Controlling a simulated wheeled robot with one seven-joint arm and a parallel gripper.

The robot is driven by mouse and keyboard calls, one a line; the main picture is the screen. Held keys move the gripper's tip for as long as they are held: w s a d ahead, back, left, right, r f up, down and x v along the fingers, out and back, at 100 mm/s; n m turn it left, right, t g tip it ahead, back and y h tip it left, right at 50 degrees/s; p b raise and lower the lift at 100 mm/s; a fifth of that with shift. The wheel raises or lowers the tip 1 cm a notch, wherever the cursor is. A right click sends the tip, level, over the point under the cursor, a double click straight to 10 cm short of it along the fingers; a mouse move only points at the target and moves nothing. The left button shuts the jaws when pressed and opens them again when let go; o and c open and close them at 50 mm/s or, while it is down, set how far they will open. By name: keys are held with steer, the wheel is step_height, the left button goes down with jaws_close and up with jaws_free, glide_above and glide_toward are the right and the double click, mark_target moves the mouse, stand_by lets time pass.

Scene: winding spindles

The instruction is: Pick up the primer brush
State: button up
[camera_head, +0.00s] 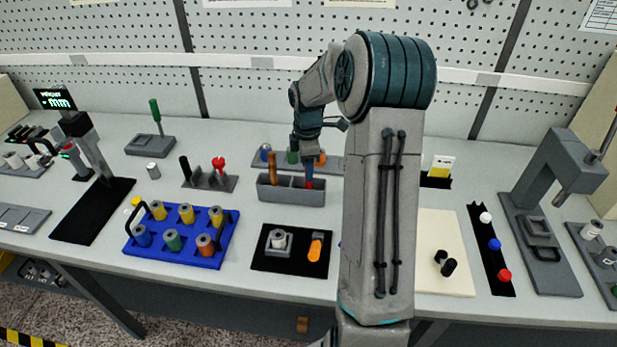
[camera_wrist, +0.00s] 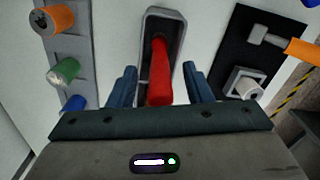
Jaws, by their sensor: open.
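A grey two-compartment holder (camera_head: 291,194) stands mid-table. A brown handle (camera_head: 273,163) stands in its left compartment. A red-handled tool, which I take as the primer brush (camera_wrist: 160,78), stands in the other compartment, whose grey wall (camera_wrist: 148,27) shows in the wrist view. Its lower end is hidden, so I cannot confirm any bristles. My gripper (camera_wrist: 159,70) is over the right compartment, with its blue fingers open on either side of the red handle and gaps on both sides. In the head view my gripper (camera_head: 309,176) is small and partly covers the handle.
A rack behind the holder bears a green spool (camera_wrist: 64,70) and an orange spool (camera_wrist: 52,19). In front lies a black mat (camera_head: 262,261) with an orange-handled tool (camera_head: 315,246). A blue tray (camera_head: 182,254) of spools is at the left. My arm hides the table right of the holder.

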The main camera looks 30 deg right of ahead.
steer(key=shift+f, duration=0.55)
jaws_close()
